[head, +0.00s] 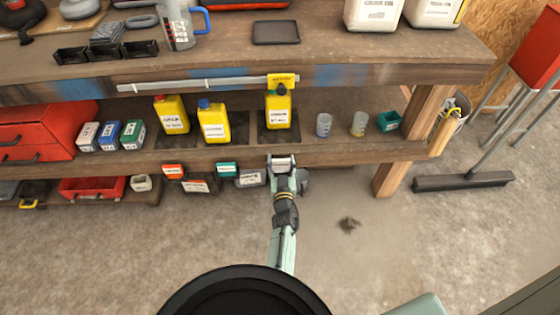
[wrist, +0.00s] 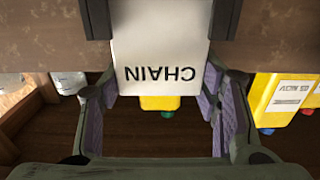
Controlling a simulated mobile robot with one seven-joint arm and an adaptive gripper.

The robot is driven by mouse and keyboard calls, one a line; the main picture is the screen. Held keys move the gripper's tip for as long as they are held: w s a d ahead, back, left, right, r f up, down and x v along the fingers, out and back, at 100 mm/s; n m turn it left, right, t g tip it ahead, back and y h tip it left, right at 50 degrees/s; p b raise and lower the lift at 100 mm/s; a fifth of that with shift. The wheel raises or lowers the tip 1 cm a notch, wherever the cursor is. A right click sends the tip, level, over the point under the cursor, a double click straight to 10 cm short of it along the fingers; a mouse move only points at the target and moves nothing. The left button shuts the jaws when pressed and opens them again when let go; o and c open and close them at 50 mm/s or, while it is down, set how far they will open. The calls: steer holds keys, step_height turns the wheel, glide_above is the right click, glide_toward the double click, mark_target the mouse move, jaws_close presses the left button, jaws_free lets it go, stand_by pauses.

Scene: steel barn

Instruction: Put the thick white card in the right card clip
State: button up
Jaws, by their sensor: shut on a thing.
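The white card (wrist: 160,45), printed "CHAIN" and upside down in the wrist view, is in my gripper (wrist: 160,22). The dark fingertips close on its two side edges. In the head view my gripper (head: 283,162) holds the white card (head: 281,163) at the lower shelf's front edge, below the rightmost yellow bottle. I cannot tell whether the card touches that edge. Small orange (head: 173,170) and green (head: 226,169) labelled pieces show along the same edge to the left. No right card clip can be made out; the card and gripper may hide it.
Several yellow bottles (head: 213,122) stand on the lower shelf (head: 345,150), with two small cups (head: 324,125) and a green bin (head: 388,121) to the right. A pale rail (head: 200,84) with a yellow label (head: 283,79) runs along the upper edge.

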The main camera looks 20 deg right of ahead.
steer(key=shift+f, duration=0.35)
steer(key=o, duration=1)
steer(key=shift+r, duration=0.1)
steer(key=shift+o, duration=0.2)
steer(key=shift+r, duration=0.2)
steer(key=shift+s, duration=0.25)
steer(key=p+v, duration=0.3)
steer(key=v, duration=0.8)
steer(key=shift+s+p, duration=0.2)
steer(key=shift+p, duration=0.2)
steer(key=shift+a, duration=0.15)
